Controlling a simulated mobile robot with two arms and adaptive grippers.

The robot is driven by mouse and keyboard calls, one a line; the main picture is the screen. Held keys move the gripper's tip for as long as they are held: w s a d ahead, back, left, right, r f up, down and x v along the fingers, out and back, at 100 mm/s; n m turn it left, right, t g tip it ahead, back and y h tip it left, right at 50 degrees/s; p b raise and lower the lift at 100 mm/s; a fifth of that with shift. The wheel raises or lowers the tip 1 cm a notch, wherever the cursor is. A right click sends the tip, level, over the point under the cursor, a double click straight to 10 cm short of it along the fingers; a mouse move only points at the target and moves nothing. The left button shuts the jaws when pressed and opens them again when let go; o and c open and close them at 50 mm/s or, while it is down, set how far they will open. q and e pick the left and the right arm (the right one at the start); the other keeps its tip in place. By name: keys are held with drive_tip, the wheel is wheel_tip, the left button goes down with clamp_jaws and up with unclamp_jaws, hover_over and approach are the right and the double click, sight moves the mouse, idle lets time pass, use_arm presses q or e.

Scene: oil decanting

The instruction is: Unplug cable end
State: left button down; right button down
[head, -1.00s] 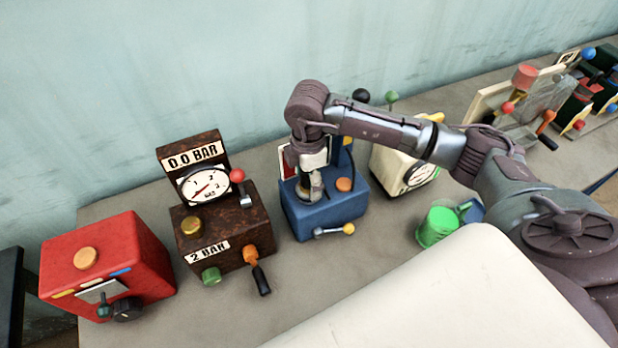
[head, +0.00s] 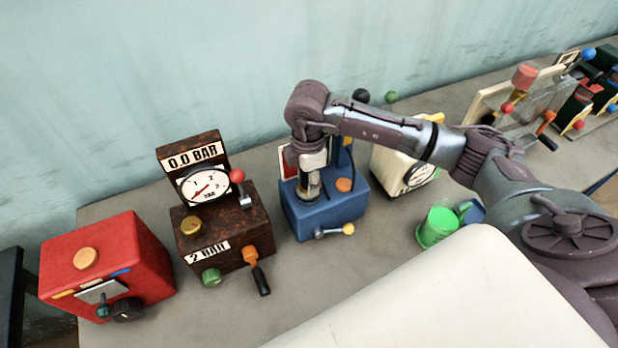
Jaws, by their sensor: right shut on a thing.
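My right arm reaches in from the right, and its gripper (head: 309,192) points down at the top of the blue box (head: 330,213). The gripper is small in view and is shut on the cable end, which is mostly hidden by the fingers and wrist. A dark piece of cable (head: 349,155) shows just right of the wrist, behind the gripper. I cannot tell whether the cable end is still seated in the box. The blue box has an orange knob on top and a yellow-tipped lever in front. My left gripper is not in view.
Left of the blue box stand a rusty box (head: 223,237) with a gauge reading 0.0 BAR and a red box (head: 107,262). A cream gauge box (head: 393,167) and a green cup (head: 437,226) stand to the right. More devices stand at the far right. Bare table lies in front of the boxes.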

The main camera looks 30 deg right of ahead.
drive_tip(key=shift+r, duration=0.2)
drive_tip(key=shift+r+p, duration=2.05)
drive_tip(key=shift+r, duration=0.8)
drive_tip(key=shift+f, duration=0.15)
